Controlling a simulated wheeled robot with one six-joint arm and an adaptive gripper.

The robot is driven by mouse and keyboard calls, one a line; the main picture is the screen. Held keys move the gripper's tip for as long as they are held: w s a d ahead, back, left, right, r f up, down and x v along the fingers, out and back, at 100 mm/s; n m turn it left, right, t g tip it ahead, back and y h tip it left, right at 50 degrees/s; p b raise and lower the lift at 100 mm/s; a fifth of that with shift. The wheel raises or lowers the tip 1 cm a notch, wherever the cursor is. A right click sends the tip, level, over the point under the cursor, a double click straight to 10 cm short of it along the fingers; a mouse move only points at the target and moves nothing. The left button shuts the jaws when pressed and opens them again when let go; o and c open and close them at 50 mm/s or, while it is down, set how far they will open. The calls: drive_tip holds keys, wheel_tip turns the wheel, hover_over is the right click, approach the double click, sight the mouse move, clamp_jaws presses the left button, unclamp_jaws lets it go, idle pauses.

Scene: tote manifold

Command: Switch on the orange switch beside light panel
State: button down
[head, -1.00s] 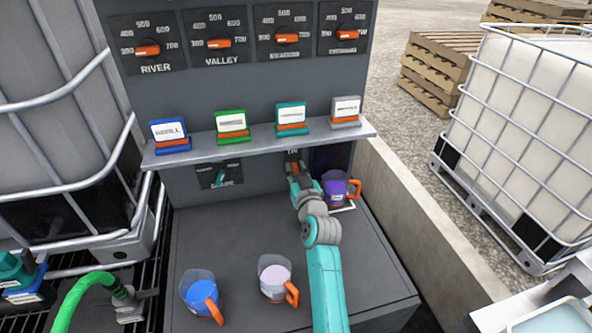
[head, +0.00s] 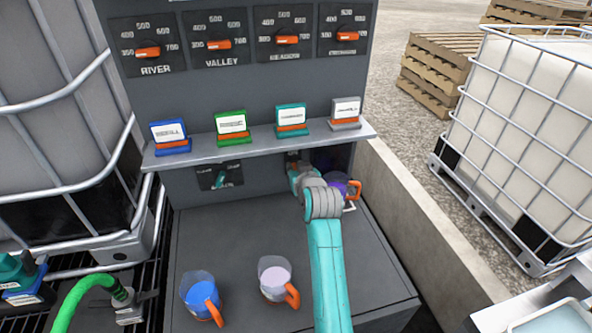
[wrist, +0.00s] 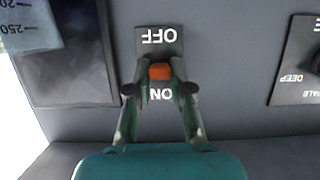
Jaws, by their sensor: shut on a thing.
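The orange switch (wrist: 160,71) sits on a dark plate between the words OFF and ON, which appear upside down in the wrist view. My gripper (wrist: 161,84) has its two fingers closed on the sides of the switch. The light panel (wrist: 72,50) is a dark, unlit rectangle left of the switch in the wrist view. In the head view my gripper (head: 293,163) reaches under the shelf and hides most of the switch. The light panel there is largely hidden behind my arm and a jug.
A purple-filled jug (head: 338,186) with an orange handle stands right beside my arm. A blue jug (head: 201,297) and a lilac jug (head: 274,279) stand at the front. The shelf (head: 240,143) with several coloured cards overhangs my gripper. A selector dial (head: 220,179) is to the left.

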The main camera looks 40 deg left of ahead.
drive_tip(key=shift+r+g+h, duration=0.3)
drive_tip(key=shift+g+h, duration=0.3)
drive_tip(key=shift+h, duration=0.2)
drive_tip(key=c, duration=1)
unclamp_jaws()
drive_tip(key=shift+c, duration=0.2)
drive_tip(key=v, duration=1.2)
drive_tip(key=shift+w, duration=0.15)
